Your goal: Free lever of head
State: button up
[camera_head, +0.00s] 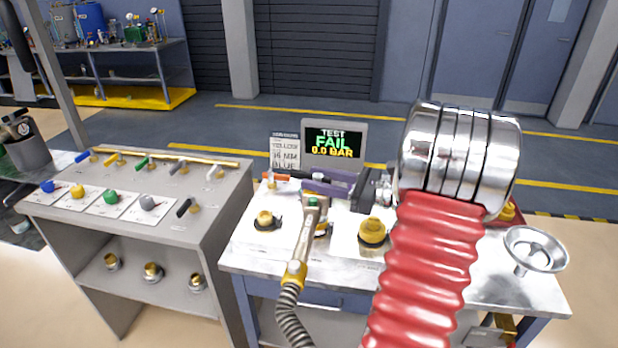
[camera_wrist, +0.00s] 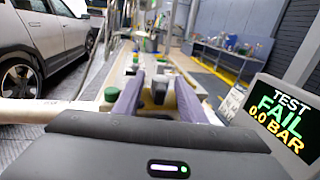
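The fill head (camera_head: 312,212) is a grey metal body with a green spot on top and a yellow collar, joined to a grey hose. It stands at the front middle of the bench. A small dark part beside it may be its lever, but I cannot tell.
A screen (camera_head: 333,143) reads TEST FAIL 0.0 BAR. A yellow fitting (camera_head: 373,230) stands right of the head, and another (camera_head: 265,219) left. An orange-handled lever (camera_head: 284,176) lies behind. A grey side stand (camera_head: 150,222) carries coloured levers and knobs. A metal funnel (camera_head: 536,247) is at right.

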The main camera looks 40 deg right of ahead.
jog(key=shift+x, duration=1.25)
jog(key=shift+c, duration=0.3)
grip_shut()
